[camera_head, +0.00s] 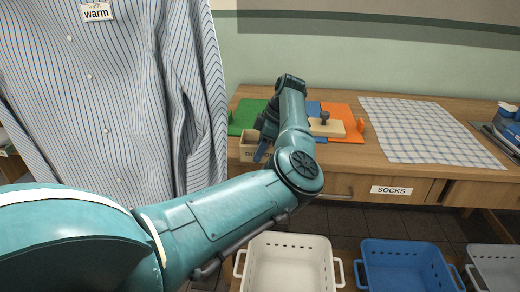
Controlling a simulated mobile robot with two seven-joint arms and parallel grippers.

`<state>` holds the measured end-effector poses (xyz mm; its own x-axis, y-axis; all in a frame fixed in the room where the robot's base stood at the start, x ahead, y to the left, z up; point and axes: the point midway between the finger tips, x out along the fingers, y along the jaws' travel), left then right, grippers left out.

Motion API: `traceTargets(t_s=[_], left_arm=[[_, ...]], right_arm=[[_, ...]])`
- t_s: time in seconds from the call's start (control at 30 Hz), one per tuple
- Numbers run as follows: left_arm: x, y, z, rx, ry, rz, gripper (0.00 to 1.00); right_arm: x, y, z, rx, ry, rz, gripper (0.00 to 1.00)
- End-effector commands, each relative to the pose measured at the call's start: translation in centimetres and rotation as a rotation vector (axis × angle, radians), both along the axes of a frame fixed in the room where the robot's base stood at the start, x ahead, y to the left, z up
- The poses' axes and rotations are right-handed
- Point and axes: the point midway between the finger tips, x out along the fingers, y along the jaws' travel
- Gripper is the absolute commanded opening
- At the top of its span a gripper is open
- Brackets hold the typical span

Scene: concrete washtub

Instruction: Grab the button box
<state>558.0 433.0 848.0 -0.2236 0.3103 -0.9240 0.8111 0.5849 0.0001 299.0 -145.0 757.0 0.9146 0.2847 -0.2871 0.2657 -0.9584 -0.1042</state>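The button box (248,154) is a small light wooden box near the front edge of the wooden table. Its front label shows only "BU"; the rest is hidden behind my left arm. My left gripper (261,150) points down at the right part of the box, overlapping it in the picture. My forearm and wrist hide much of the gripper, so I cannot tell whether its fingers touch or hold the box. My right gripper is not in view.
Green (240,118) and orange (343,122) boards and a light wooden block with a dark knob (327,127) lie close to my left wrist. A checked cloth (425,130) covers the table's right. White (289,266) and blue (405,268) baskets stand below. A striped shirt (120,100) hangs left.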

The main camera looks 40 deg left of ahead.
Motion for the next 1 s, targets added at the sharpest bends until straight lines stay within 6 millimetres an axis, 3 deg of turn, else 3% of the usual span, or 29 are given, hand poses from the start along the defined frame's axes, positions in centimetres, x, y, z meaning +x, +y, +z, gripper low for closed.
traceTargets(t_s=[0.23,0.37,0.8,1.0], left_arm=[[0.0,0.0,0.2,0.0,0.0,0.0,0.29],[0.3,-0.4,1.3,0.0,-0.002,-0.002,0.29],[2.4,-3.2,9.9,0.001,-0.003,-0.002,0.29],[2.9,-3.9,11.8,0.0,0.0,-0.001,0.29]], right_arm=[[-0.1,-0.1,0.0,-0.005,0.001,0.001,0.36],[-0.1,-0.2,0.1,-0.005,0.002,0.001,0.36],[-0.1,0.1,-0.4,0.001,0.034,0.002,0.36],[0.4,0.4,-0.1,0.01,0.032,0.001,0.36]])
